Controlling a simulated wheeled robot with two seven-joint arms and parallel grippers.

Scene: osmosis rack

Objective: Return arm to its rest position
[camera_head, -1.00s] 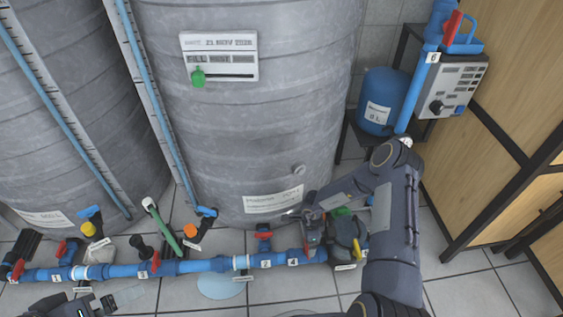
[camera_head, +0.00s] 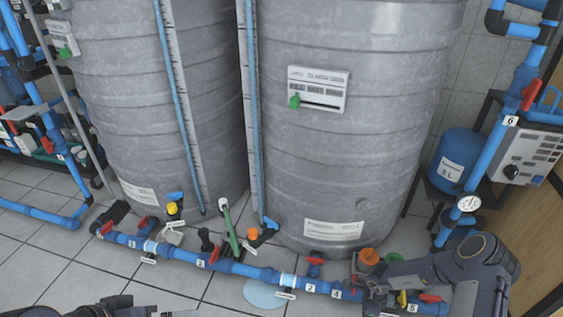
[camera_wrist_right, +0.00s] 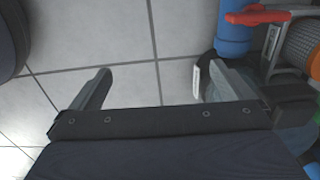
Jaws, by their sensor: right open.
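My right arm (camera_head: 440,272) reaches in from the right edge in the head view. Its gripper (camera_head: 372,285) is low over the blue pipe near label 4, partly hidden and small there. In the right wrist view the same gripper (camera_wrist_right: 155,85) has its two fingers wide apart, with only floor tile between them. The right finger is close to a white tag and a dark round part beside the blue pipe (camera_wrist_right: 233,38). Whether it touches them I cannot tell.
Two grey tanks (camera_head: 345,160) stand behind the blue floor pipe (camera_head: 212,265) with its red-handled valves. An orange knob (camera_head: 369,257) and a pressure gauge (camera_head: 467,202) are near my right arm. A blue vessel (camera_head: 458,163) stands at the right. Tiled floor is open at lower left.

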